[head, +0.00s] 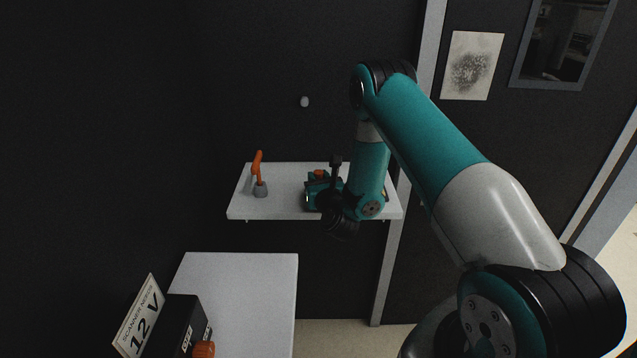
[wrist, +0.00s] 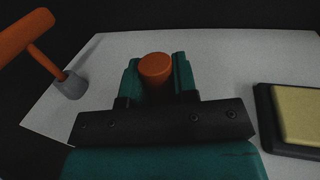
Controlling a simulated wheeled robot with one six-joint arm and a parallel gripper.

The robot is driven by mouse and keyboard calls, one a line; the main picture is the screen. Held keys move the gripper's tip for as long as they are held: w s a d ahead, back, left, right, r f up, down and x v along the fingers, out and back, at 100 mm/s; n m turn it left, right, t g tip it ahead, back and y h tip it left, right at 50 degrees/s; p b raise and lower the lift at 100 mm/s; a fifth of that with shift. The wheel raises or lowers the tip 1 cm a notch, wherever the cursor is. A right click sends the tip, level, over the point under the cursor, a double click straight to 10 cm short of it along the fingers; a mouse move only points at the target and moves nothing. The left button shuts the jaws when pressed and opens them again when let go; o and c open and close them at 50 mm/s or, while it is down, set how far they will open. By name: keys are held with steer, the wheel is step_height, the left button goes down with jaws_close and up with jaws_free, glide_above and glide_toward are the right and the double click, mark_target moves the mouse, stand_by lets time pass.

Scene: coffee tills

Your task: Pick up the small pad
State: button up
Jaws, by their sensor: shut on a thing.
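My gripper (wrist: 157,82) has its two teal fingers on either side of an upright orange round-topped piece (wrist: 156,67) and is shut on it. The lower part of this piece is hidden by the gripper. In the head view my gripper (head: 319,182) is low over the white wall shelf, with the orange top (head: 319,173) showing at it. A flat yellow pad in a black frame (wrist: 299,115) lies on the shelf to the right of my gripper in the wrist view. My arm hides it in the head view.
An orange-handled tool on a grey foot (head: 259,176) stands at the left of the shelf (head: 285,205). A lower white table (head: 255,285) holds a black box (head: 176,325), a "12 V" sign (head: 139,318) and an orange knob (head: 203,349). The dark wall is close behind the shelf.

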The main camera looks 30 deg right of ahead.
step_height(320, 180, up, 19)
steer(key=p, duration=1.1)
steer(key=b, duration=1.1)
glide_above(319, 172)
step_height(319, 172, down, 10)
steer(key=shift+w, duration=0.15)
steer(key=shift+r, duration=0.15)
steer(key=shift+d, duration=0.1)
